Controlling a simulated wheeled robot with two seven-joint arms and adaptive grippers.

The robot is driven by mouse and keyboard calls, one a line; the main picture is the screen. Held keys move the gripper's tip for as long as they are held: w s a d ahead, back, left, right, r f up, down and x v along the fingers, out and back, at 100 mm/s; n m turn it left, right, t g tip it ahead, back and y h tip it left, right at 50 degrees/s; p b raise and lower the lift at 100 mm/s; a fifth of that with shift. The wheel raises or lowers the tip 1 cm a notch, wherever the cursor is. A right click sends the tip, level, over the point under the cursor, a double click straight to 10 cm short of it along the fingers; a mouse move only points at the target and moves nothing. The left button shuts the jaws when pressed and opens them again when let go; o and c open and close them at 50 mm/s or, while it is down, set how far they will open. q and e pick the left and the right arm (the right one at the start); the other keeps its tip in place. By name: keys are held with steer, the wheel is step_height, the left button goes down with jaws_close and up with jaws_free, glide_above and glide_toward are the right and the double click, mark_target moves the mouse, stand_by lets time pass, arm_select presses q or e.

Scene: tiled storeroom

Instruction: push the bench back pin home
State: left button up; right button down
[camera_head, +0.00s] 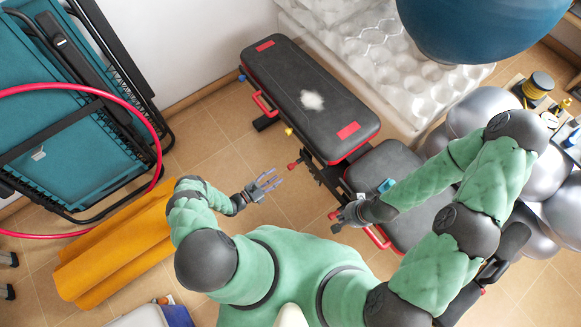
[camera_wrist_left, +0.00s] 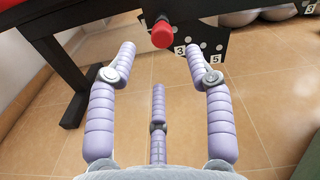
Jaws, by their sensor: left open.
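The weight bench has a long black back pad (camera_head: 315,85) with red patches and a separate seat pad (camera_head: 395,190). A red-knobbed pin (camera_head: 293,166) sticks out of its side frame. In the left wrist view the red knob (camera_wrist_left: 163,32) stands out from a black plate with numbered holes (camera_wrist_left: 205,42). My left gripper (camera_head: 268,182) is open and empty, left of the knob and apart from it. In the left wrist view its spread fingers (camera_wrist_left: 160,70) point toward the knob. My right gripper (camera_head: 343,215) is beside the seat; its fingers are too small to read.
A yellow knob (camera_head: 288,131) and a red handle (camera_head: 262,104) are on the bench's near side. An orange mat (camera_head: 110,250) lies on the floor. Silver balls (camera_head: 485,110) crowd the right.

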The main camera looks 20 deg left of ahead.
mark_target(290, 167)
arm_select(q)
steer(key=b+x, duration=0.1)
steer(key=x, duration=0.8)
steer(key=shift+d, duration=0.2)
jaws_close()
